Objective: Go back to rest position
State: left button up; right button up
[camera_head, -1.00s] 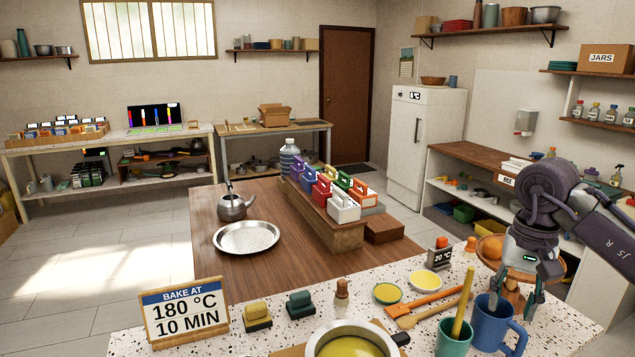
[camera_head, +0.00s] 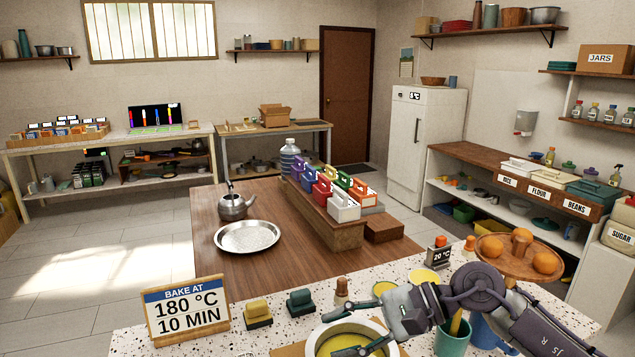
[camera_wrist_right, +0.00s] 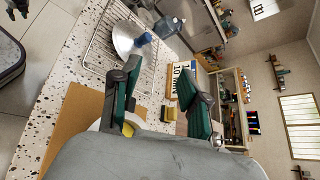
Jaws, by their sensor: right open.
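My right gripper (camera_head: 352,338) comes in from the right over the near counter (camera_head: 255,340). Its fingers point left, above the pot (camera_head: 325,333) with yellow contents. In the right wrist view the gripper (camera_wrist_right: 157,73) has its two dark green fingers spread apart with nothing between them. The gripper and forearm partly cover the pot, the green cup (camera_head: 452,342) and the blue mug (camera_head: 484,333). My left gripper does not show in the head view.
A "BAKE AT" sign (camera_head: 185,312), yellow (camera_head: 257,313) and dark green (camera_head: 300,302) blocks stand left of the pot. A wooden stand (camera_head: 520,262) with oranges is at the right. A wire rack (camera_wrist_right: 118,45) lies beyond the fingers in the wrist view. The wooden table has free room.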

notch_tip(320, 180, up, 8)
jog(key=a+m+t+y, duration=0.3)
jog(key=m+t+y, duration=0.5)
jog(key=m, duration=0.8)
jog(key=w+d+f+m+t+h, duration=0.2)
jog(key=d+f+m+t+h, duration=0.35)
jog(key=m, duration=0.75)
jog(key=w+d+f+m+t+h, duration=0.25)
jog(key=d+m+t+h, duration=0.35)
jog(key=m+h, duration=0.5)
jog(key=s+d+f+m+g+h, duration=0.4)
jog(key=d+f+m, duration=0.1)
jog(key=f+m, duration=0.55)
jog(key=s+d+f+m+g, duration=0.2)
jog(key=s+f+m+g, duration=0.35)
jog(key=s+f, duration=0.5)
jog(key=s+d+f+m+g, duration=0.1)
jog(key=s+f+m+g, duration=0.45)
jog(key=s, duration=0.75)
notch_tip(320, 180, down, 26)
jog(key=s+n+g, duration=0.1)
jog(key=n+g, duration=0.1)
jog(key=g, duration=0.1)
jog(key=s+d+f+b, duration=0.1)
jog(key=s+d+f, duration=0.2)
jog(key=s+f, duration=1.4)
jog(key=shift+s+f+g+h, duration=0.2)
jog(key=shift+f+g+h, duration=0.15)
jog(key=shift+f, duration=0.35)
